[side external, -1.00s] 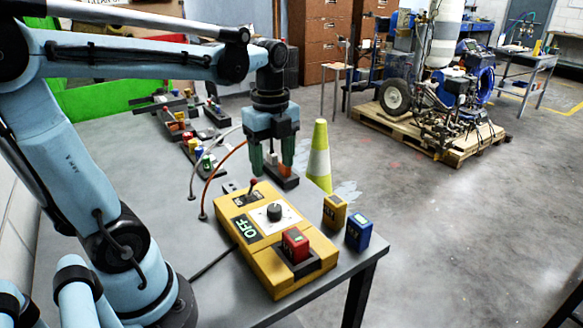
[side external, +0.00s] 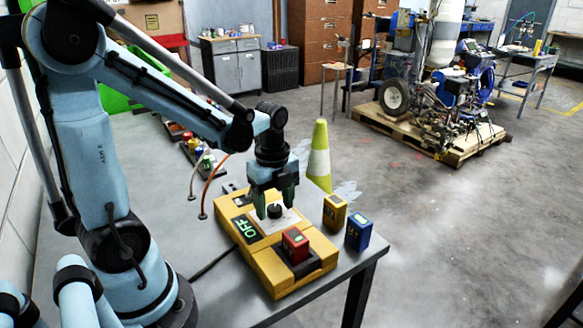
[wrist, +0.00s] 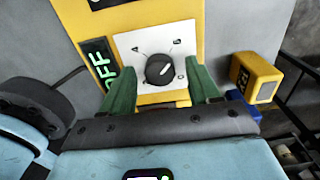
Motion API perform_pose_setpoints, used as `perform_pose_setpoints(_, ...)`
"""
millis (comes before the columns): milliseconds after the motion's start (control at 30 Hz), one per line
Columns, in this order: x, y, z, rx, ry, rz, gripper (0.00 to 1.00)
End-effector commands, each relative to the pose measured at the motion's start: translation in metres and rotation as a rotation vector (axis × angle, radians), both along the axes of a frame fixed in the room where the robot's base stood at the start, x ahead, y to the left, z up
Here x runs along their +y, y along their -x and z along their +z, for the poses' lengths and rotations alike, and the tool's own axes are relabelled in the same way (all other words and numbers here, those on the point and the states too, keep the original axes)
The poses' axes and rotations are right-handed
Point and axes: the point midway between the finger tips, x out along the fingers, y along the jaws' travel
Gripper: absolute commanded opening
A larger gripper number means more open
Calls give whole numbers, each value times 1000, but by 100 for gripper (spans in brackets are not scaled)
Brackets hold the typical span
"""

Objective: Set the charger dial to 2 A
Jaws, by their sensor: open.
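The yellow charger box (side external: 252,262) sits on the grey table. Its black round dial (side external: 274,211) is on a white plate on top; in the wrist view the dial (wrist: 159,69) has a white pointer line aimed to the upper right. Small marks ring the dial, too small to read. A green display (side external: 246,229) reads OFF. My gripper (side external: 275,205) points down over the dial, open and empty. In the wrist view its green fingers (wrist: 163,92) stand either side of the dial, apart from it. Their exact height above the plate is unclear.
A red block (side external: 296,244) sits in a black holder on the box's near end. A yellow block (side external: 335,212) and a blue block (side external: 359,230) stand on the table to the right. A green-and-white cone (side external: 319,155) is behind.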

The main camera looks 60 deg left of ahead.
Motion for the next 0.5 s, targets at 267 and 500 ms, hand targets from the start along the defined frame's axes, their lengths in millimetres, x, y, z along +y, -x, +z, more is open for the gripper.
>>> perform_pose_setpoints(267,0,0,-1,0,0,0,61)
perform_pose_setpoints(500,0,0,-1,0,0,0,27)
